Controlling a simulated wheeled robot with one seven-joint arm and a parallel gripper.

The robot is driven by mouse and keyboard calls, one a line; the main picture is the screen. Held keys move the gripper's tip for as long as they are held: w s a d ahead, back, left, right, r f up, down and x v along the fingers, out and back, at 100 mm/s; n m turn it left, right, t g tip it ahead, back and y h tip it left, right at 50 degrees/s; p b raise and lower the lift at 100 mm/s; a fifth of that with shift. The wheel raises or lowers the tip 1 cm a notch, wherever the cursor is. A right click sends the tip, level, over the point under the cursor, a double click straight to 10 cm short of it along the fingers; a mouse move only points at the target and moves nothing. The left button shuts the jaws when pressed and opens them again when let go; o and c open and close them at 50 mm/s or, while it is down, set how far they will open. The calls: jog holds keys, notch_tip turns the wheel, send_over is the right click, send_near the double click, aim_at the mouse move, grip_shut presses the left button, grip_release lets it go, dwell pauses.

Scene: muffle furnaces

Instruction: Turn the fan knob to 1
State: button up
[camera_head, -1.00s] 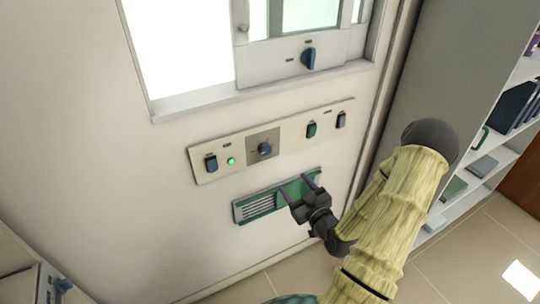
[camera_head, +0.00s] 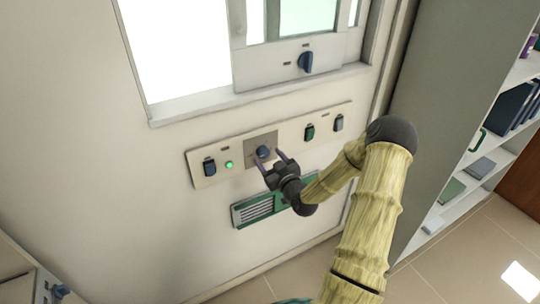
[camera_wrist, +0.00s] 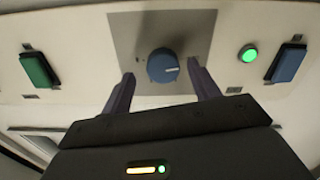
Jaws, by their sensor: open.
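The fan knob is the blue round knob (camera_head: 263,152) on a grey square plate in the middle of the wall control panel (camera_head: 204,181). The knob also shows in the wrist view (camera_wrist: 163,66), with a pale pointer line toward its right side there. My gripper (camera_head: 267,160) is open at the panel, with one finger on each side of the knob. In the wrist view my gripper (camera_wrist: 163,82) has its fingertips apart, left and right of the knob, with gaps visible. Nothing is held. The markings around the knob are too small to read.
A lit green indicator (camera_head: 228,165) and a blue switch (camera_head: 210,168) sit left of the knob. Below is a green vent (camera_head: 254,209); above, a window-like opening with another blue knob (camera_head: 305,62).

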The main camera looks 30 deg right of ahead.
jog(key=shift+w+a, duration=0.35)
jog(key=shift+w, duration=0.45)
jog(key=shift+s, duration=0.1)
jog(key=shift+d, duration=0.15)
jog(key=c, duration=1)
jog(key=shift+d, duration=0.15)
